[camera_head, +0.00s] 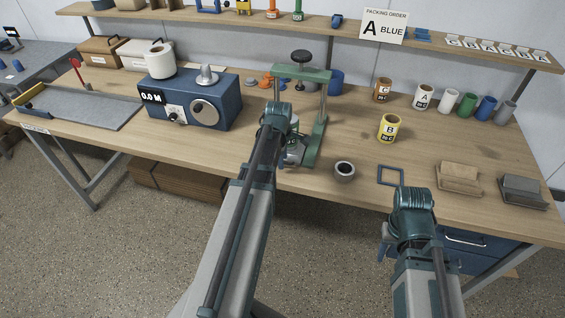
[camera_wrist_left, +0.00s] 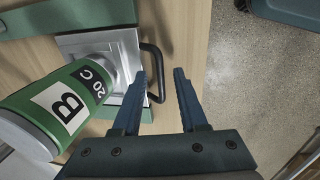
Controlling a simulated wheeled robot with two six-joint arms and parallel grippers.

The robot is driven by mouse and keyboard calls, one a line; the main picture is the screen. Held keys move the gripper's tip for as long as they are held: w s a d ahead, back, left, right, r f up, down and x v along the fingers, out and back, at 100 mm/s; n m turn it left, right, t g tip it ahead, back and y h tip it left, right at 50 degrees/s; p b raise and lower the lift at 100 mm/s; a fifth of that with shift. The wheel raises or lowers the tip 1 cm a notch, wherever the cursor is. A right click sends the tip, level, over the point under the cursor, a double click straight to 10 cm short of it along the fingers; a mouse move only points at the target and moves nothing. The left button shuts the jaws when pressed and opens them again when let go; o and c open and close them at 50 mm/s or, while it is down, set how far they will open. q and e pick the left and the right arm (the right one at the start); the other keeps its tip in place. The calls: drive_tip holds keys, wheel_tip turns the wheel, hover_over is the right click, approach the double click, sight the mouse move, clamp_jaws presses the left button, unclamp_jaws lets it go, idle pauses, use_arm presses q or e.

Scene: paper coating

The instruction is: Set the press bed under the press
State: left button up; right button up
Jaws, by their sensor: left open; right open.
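The green press (camera_head: 318,110) stands on the bench, a dark knob on top. The press bed, a silver plate (camera_wrist_left: 122,52) with a black bar handle (camera_wrist_left: 158,62), lies by green frame parts in the left wrist view. A can with a green "B 20 C" label (camera_wrist_left: 62,105) covers part of the plate; whether it rests on it is unclear. In the head view my left arm partly hides this area. My left gripper (camera_wrist_left: 165,76) is open, its fingers on either side of the handle; contact is unclear. My right gripper (camera_head: 388,240) is open and empty before the bench's front edge.
A grey ring-shaped roll (camera_head: 344,171) and a dark square frame (camera_head: 390,176) lie right of the press. A blue device (camera_head: 192,100) stands left.

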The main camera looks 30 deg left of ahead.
use_arm(q)
clamp_jaws()
idle(1.4)
